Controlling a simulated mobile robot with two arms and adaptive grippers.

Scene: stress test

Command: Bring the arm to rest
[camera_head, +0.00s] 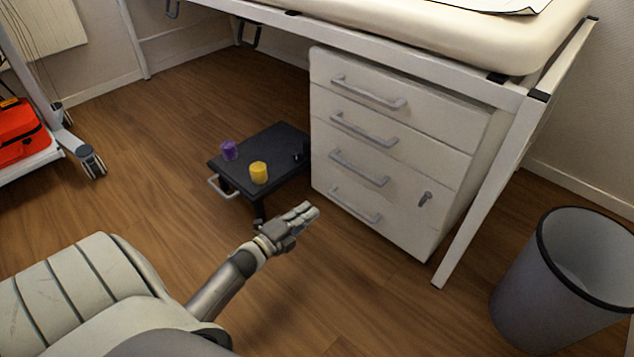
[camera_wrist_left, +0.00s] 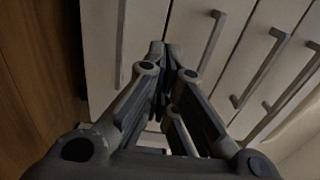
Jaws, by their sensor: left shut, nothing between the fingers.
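My left gripper (camera_head: 303,213) is shut and empty, held above the floor in front of the drawer cabinet. In the left wrist view the gripper (camera_wrist_left: 165,50) has its fingertips together, pointing toward the white drawer fronts. My left arm (camera_head: 225,283) comes in from the lower left, stretched forward. My right gripper is not in view.
A white drawer cabinet (camera_head: 330,100) stands under an examination bed (camera_head: 400,30). A low black step stool (camera_head: 285,140) holds a purple cup (camera_head: 229,150) and a yellow cup (camera_head: 258,173). A grey bin (camera_head: 530,300) stands right. A trolley with a red bag (camera_head: 20,135) is left.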

